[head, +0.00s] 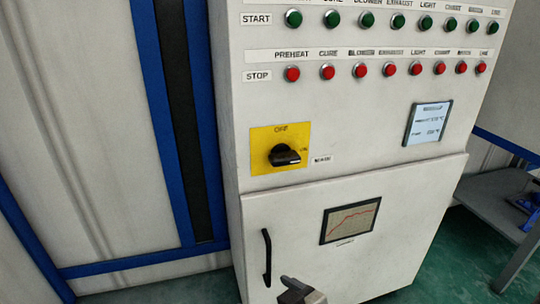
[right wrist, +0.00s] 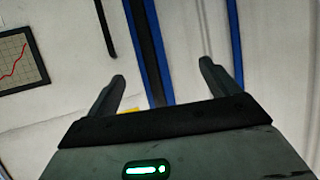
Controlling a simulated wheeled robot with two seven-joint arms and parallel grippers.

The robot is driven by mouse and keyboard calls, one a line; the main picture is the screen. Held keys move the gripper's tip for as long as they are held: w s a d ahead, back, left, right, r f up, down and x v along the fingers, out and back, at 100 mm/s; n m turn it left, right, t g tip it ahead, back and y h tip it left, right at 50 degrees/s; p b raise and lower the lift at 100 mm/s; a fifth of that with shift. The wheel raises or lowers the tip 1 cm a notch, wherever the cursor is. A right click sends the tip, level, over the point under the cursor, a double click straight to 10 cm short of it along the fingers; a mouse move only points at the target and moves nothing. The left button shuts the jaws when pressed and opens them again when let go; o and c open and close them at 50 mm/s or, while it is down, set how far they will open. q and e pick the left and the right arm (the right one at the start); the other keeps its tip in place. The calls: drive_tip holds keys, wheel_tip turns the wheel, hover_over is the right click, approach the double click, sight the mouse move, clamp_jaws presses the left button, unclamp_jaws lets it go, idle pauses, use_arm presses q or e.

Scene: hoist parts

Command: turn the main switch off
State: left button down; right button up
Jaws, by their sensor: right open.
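The main switch (head: 284,156) is a black rotary knob on a yellow plate (head: 262,138) on the white cabinet front. OFF is printed at the top of the plate and a small label, seemingly ON, at its right. The knob's handle points to the right, towards that label. My right gripper (head: 300,290) shows at the bottom edge of the head view, below and apart from the switch. In the right wrist view its two fingers (right wrist: 162,72) are spread and empty. A sliver of yellow (right wrist: 128,111), likely the plate, shows behind the gripper body. My left gripper is out of view.
Rows of green (head: 366,19) and red buttons (head: 360,71) sit above the switch. A small display (head: 428,123) is to its right. Below are a black door handle (head: 267,258) and a chart screen (head: 349,222). A grey table (head: 500,205) stands at the right.

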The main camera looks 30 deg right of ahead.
drive_tip(key=w+d+r+m+t+h+b, duration=0.1)
drive_tip(key=w+d+r+t+h, duration=0.1)
drive_tip(key=w+d+r, duration=0.3)
drive_tip(key=m+t+h+b, duration=0.3)
drive_tip(key=h, duration=0.1)
approach(288, 161)
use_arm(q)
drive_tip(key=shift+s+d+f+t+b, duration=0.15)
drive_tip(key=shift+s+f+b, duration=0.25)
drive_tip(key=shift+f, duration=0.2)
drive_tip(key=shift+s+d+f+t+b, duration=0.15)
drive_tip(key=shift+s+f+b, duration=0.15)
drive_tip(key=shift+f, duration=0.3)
use_arm(e)
drive_tip(key=x, duration=1.1)
drive_tip(key=shift+w, duration=0.1)
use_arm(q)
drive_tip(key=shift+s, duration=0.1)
use_arm(e)
drive_tip(key=c, duration=1)
